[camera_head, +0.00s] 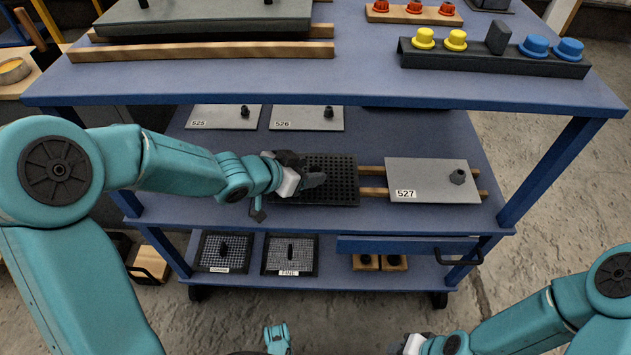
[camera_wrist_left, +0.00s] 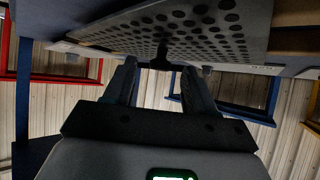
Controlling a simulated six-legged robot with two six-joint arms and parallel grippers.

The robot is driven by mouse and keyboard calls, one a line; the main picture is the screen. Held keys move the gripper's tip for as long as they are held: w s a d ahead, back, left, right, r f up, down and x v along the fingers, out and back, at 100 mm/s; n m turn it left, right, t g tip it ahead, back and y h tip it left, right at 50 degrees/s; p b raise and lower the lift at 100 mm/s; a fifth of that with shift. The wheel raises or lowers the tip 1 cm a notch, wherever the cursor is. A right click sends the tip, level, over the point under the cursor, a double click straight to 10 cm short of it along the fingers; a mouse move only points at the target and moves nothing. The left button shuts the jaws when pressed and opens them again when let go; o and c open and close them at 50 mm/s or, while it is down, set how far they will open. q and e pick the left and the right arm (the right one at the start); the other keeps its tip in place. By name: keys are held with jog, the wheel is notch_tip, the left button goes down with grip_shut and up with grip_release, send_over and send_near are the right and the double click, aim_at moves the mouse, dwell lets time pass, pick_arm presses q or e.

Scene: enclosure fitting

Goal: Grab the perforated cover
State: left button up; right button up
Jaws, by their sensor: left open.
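The perforated cover (camera_head: 341,190) is a dark plate with rows of round holes, lying on the middle shelf of the blue cart. My left gripper (camera_head: 303,178) is over its left part and hides some of it. In the left wrist view the cover (camera_wrist_left: 205,28) spans the top, with its dark knob (camera_wrist_left: 162,56) standing between my two fingertips. The left fingers are open, one on each side of the knob, with gaps visible. My right gripper (camera_head: 411,344) is at the bottom edge of the head view, partly cut off, far from the cover.
Grey plate 527 (camera_head: 425,178) lies right of the cover on wooden strips. Plates 525 (camera_head: 222,117) and 526 (camera_head: 305,119) lie behind. The upper shelf (camera_head: 365,84) overhangs the back. Mesh panels marked COARSE (camera_head: 222,254) and FINE (camera_head: 290,256) are on the bottom shelf.

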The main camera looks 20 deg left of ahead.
pick_arm(q)
jog(key=shift+w+d+f, duration=0.25)
jog(key=shift+w+f, duration=0.2)
jog(key=shift+f, duration=0.05)
jog(key=shift+w+d, duration=0.1)
jog(key=shift+w, duration=0.05)
jog(key=shift+r, duration=0.1)
grip_shut()
